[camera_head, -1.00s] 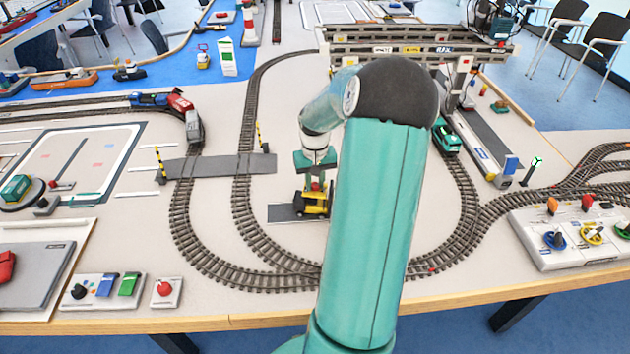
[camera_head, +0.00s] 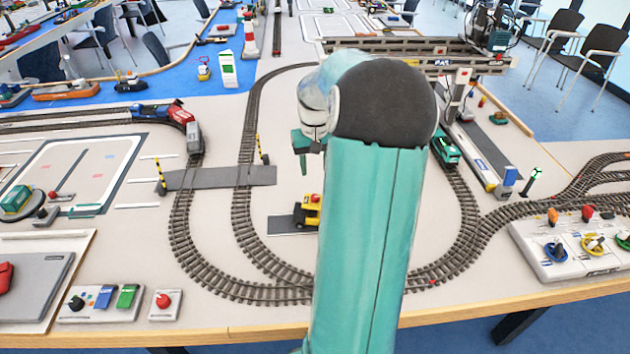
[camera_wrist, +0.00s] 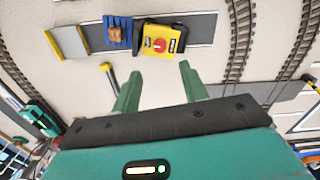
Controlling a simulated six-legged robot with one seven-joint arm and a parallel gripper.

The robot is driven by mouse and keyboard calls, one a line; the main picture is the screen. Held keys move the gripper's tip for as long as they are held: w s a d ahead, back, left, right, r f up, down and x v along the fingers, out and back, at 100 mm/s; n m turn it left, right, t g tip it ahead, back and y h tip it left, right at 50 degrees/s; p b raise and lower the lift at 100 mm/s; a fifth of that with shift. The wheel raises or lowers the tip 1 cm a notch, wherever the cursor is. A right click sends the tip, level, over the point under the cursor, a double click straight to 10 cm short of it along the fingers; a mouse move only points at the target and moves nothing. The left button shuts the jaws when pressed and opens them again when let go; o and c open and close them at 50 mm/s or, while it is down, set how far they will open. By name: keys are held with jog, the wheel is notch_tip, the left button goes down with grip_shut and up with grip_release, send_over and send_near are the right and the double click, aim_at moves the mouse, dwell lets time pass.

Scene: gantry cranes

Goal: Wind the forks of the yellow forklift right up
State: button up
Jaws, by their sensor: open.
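The yellow forklift (camera_head: 308,211) stands on a dark grey strip inside the track loop, partly hidden by my arm in the head view. In the wrist view the yellow forklift (camera_wrist: 162,42) shows from above, with a round red knob (camera_wrist: 159,45) on top. A blue slatted piece with a brown load (camera_wrist: 117,33) lies just left of it, at its front. The height of the forks cannot be told. My gripper (camera_wrist: 157,80) is open and empty, its two green fingers apart and short of the forklift in the picture.
Curved rails (camera_head: 190,240) run around the forklift. A grey level crossing (camera_head: 220,176) lies to its left. A gantry crane (camera_head: 420,60) stands behind, and a green locomotive (camera_head: 445,150) is at right. A control panel (camera_head: 575,245) sits at the front right.

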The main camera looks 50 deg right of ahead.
jog(key=shift+r, duration=1.75)
jog(key=shift+a, duration=0.1)
jog(key=w+a+r+n+t+h, duration=0.15)
jog(key=a+r, duration=0.25)
jog(key=a, duration=0.8)
jog(key=w+a+r+n+h, duration=0.1)
jog(key=a+r+n, duration=0.25)
jog(key=a, duration=0.85)
jog(key=s+a+n+t+y, duration=0.1)
jog(key=s+a+t, duration=0.1)
jog(key=s+a, duration=0.3)
jog(key=s+a+n+t+y, duration=0.1)
jog(key=s+a, duration=0.3)
jog(key=a, duration=0.8)
jog(key=shift+s+a+r+n+t, duration=0.25)
jog(key=shift+s+a+n+t, duration=0.1)
jog(key=shift+n+t, duration=0.2)
jog(key=shift+y, duration=0.25)
jog(key=shift+c, duration=0.8)
jog(key=shift+d, duration=0.2)
